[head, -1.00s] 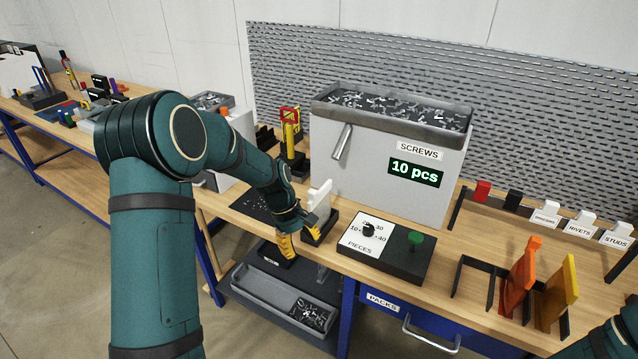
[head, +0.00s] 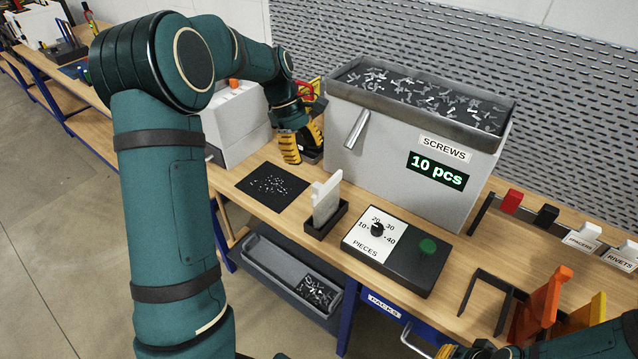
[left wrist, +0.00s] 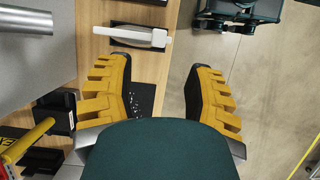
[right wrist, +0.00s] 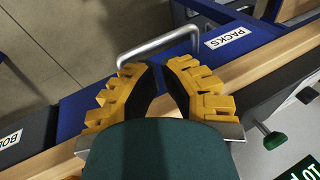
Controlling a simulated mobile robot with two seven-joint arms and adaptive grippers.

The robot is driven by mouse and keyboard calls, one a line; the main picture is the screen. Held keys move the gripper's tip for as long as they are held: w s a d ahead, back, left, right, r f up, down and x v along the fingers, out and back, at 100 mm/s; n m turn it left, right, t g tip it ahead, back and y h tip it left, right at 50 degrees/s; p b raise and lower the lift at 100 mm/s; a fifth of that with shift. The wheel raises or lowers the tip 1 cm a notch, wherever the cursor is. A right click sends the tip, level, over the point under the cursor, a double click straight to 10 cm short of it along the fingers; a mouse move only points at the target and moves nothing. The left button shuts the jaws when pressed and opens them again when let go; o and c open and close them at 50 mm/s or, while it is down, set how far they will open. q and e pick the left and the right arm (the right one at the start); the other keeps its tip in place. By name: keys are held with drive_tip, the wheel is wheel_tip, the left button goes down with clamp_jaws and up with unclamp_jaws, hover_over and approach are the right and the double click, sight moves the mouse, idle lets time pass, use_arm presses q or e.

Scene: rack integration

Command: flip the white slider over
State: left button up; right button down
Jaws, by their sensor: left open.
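A white upright piece (head: 326,198), which I take for the white slider, stands in a small black base (head: 328,222) left of the dial panel. It also shows near the top of the left wrist view (left wrist: 138,36), in its black base. My left gripper (head: 304,145) is open and empty, beyond the white piece and left of the screw bin. In the left wrist view its fingers (left wrist: 158,75) are wide apart. My right gripper (head: 468,352) is partly seen at the bottom of the head view. In the right wrist view its fingertips (right wrist: 159,68) nearly meet, with nothing between them.
A black mat with small screws (head: 272,186) lies beside the white piece. The screw bin (head: 395,160) stands behind the dial panel (head: 395,248). Orange and yellow plates (head: 545,305) stand at right. A drawer handle (right wrist: 160,45) lies close to my right gripper.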

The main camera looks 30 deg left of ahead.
sight(317, 185)
use_arm(q)
drive_tip(key=x, duration=1)
drive_tip(key=shift+w+f, duration=0.1)
clamp_jaws()
